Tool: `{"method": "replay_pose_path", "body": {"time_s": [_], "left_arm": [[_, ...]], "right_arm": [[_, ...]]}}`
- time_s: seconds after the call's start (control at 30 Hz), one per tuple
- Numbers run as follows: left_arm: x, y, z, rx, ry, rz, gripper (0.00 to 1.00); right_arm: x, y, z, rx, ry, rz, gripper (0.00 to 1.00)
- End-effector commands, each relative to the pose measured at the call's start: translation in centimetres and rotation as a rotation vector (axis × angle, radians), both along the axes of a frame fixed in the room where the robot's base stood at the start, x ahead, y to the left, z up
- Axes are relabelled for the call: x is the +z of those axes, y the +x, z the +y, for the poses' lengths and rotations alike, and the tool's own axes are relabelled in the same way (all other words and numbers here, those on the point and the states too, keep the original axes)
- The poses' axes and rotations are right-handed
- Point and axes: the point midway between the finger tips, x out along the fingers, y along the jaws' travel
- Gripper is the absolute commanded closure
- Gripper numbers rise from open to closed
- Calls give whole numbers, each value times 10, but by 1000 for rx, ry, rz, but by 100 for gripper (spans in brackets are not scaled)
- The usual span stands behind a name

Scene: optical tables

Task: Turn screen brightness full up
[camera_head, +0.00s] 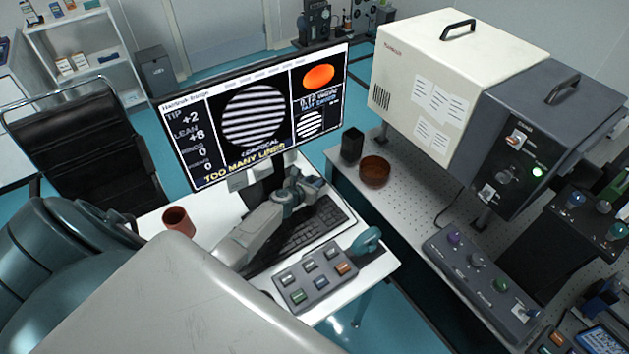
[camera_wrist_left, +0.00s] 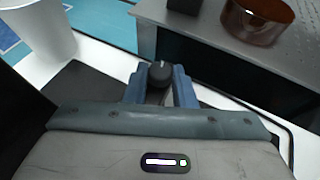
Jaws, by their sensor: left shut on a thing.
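The screen (camera_head: 240,108) stands on the white desk and is lit, with striped discs, white text and a yellow "TOO MANY LINES" line. My left gripper (camera_head: 300,186) reaches over the keyboard to just below the screen's lower right edge. In the left wrist view its two blue fingers (camera_wrist_left: 160,88) are shut on a small dark knob (camera_wrist_left: 160,72) with a pale pointer mark. The mark points roughly away from the wrist. In the head view the fingers hide the knob. My right gripper is not in view.
A keyboard (camera_head: 315,226), a button box (camera_head: 315,278) and a reddish cup (camera_head: 178,221) sit on the desk.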

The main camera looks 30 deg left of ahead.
Motion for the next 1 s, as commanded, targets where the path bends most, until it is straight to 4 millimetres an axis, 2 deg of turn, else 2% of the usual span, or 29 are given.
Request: {"method": "replay_pose_path", "body": {"time_s": [0.2,0.5,1.0], "left_arm": [[-3,1,5,-173,2,-2,100],[-2,2,7,-332,1,-2,100],[1,2,8,-392,0,0,100]], "right_arm": [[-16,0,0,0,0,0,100],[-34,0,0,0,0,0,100],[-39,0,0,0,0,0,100]]}}
